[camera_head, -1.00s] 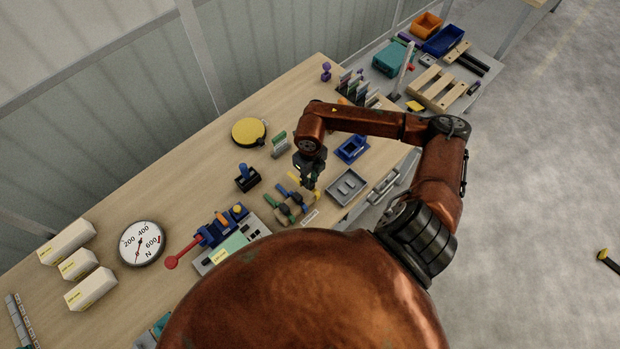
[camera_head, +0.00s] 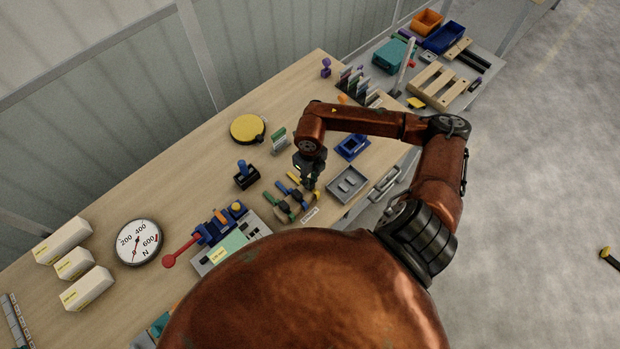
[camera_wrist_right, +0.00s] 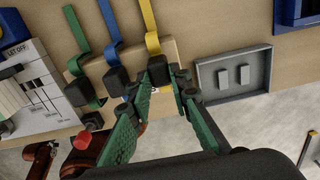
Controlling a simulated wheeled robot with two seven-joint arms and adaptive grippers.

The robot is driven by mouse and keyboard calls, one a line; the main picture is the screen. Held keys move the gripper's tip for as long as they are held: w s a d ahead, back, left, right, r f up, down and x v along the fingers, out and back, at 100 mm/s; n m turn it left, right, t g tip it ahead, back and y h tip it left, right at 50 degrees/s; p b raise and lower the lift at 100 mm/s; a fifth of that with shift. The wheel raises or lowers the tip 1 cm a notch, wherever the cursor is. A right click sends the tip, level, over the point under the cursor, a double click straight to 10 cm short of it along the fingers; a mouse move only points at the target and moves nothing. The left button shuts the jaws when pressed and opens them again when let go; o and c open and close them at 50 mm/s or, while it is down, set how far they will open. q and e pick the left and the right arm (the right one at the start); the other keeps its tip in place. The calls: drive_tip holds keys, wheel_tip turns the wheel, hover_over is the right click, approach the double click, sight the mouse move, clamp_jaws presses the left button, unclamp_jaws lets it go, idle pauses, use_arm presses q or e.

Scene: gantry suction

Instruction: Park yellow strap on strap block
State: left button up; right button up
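The yellow strap (camera_wrist_right: 149,24) runs down from the top middle of the right wrist view to a black buckle-like end (camera_wrist_right: 158,70). It also shows beside the gripper in the head view (camera_head: 293,177). The strap lies over the pale wooden block (camera_wrist_right: 187,52), to the right of the blue and green straps. My right gripper (camera_wrist_right: 162,84) points down, its green-padded fingers on either side of the black end. I cannot tell whether they clamp it or stand slightly apart. In the head view my right gripper (camera_head: 309,186) partly hides the block. My left gripper is out of view.
A blue strap (camera_wrist_right: 110,25) and a green strap (camera_wrist_right: 77,30) lie close on the left. A grey tray (camera_wrist_right: 234,73) is just right of the block. A panel with a red lever (camera_head: 180,250) stands left. A yellow round case (camera_head: 247,128) lies farther back.

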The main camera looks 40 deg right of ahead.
drive_tip(key=o, duration=0.6)
drive_tip(key=shift+c, duration=0.2)
drive_tip(key=shift+r, duration=0.1)
wheel_tip(320, 180, up, 12)
idle(0.7)
